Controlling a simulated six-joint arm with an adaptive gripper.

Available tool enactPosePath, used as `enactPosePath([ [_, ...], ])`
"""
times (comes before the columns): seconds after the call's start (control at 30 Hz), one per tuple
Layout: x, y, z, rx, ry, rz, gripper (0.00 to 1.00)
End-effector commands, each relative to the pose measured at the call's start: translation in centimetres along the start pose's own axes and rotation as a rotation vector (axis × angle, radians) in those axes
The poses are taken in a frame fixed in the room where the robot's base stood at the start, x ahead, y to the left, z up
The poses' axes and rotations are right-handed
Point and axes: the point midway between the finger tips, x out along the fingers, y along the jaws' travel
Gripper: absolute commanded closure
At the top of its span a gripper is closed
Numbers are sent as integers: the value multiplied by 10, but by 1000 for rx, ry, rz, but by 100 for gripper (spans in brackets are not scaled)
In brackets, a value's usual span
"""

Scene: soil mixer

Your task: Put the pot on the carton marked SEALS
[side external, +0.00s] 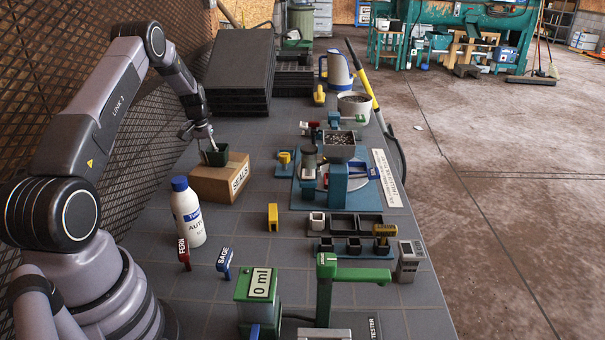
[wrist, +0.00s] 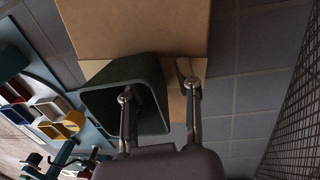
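The small dark green pot (side external: 216,157) is on top of the brown carton marked SEALS (side external: 220,183), near its far side. In the wrist view the square pot (wrist: 95,103) shows its opening, with the carton (wrist: 130,30) beneath it. My gripper (side external: 201,140) is at the pot's rim. In the wrist view my gripper (wrist: 158,90) has its fingers spread wide: one over or inside the pot's opening, the other outside its wall above the carton. Gaps show between the fingers and the wall between them. The pot's base is partly hidden.
A white bottle with blue cap (side external: 188,212) stands just in front of the carton. Stacked black trays (side external: 240,70) stand behind.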

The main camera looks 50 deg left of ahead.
Motion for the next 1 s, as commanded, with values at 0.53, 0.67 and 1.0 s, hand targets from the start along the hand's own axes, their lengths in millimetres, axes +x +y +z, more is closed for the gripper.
enactPosePath([
  [0.53, -53, 0, -1, 0, 5, 0, 67],
  [0.67, -82, 0, -1, 0, 5, 0, 67],
  [1.0, -128, 6, 2, 9, 5, -1, 67],
])
